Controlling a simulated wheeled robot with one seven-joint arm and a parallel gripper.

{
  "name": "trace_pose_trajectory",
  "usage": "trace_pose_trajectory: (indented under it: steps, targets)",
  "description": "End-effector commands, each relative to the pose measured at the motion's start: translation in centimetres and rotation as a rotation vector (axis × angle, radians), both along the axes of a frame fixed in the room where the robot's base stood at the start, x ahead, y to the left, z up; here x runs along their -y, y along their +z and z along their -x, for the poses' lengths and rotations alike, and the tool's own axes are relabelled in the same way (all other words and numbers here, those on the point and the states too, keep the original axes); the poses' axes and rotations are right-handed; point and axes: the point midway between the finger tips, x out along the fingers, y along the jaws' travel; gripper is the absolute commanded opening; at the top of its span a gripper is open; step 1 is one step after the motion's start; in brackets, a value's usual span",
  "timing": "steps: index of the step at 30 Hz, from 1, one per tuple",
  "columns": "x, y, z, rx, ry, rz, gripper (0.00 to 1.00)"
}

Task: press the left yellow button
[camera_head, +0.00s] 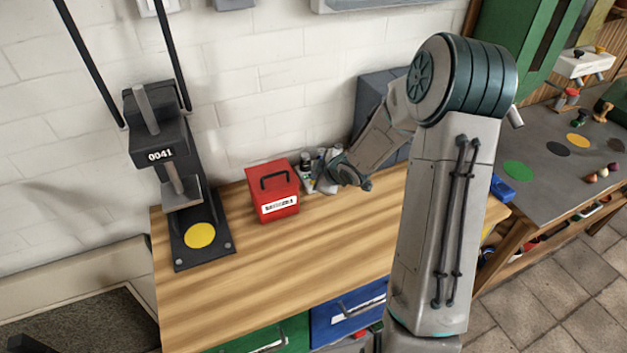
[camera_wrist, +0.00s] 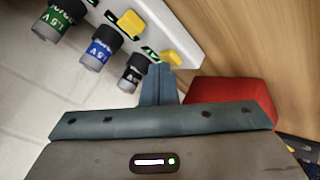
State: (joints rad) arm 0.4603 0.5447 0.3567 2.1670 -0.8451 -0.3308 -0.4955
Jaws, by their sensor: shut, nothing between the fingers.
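In the wrist view a pale panel (camera_wrist: 185,15) carries two yellow buttons. One yellow button (camera_wrist: 170,57) is nearer the red box; the other yellow button (camera_wrist: 131,23) is further up and left. The shut fingers of my gripper (camera_wrist: 159,72) are empty, with their tips right by the button nearer the red box. I cannot tell whether they touch it. In the head view my gripper (camera_head: 338,168) is low at the back of the workbench, just right of the red box, and hides most of the panel. The buttons cannot be made out there.
A red box (camera_head: 272,192) stands close by. A black press (camera_head: 165,150) with a yellow disc is further left. The wooden bench (camera_head: 300,265) is clear in front.

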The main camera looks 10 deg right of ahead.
Motion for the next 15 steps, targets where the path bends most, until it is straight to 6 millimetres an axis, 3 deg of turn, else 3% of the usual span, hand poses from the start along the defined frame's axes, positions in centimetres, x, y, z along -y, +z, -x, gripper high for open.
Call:
trace_pose_trajectory:
  steps: [15]
  targets:
    - [0.01,0.71,0.02,-0.001,0.0,0.001,0.0]
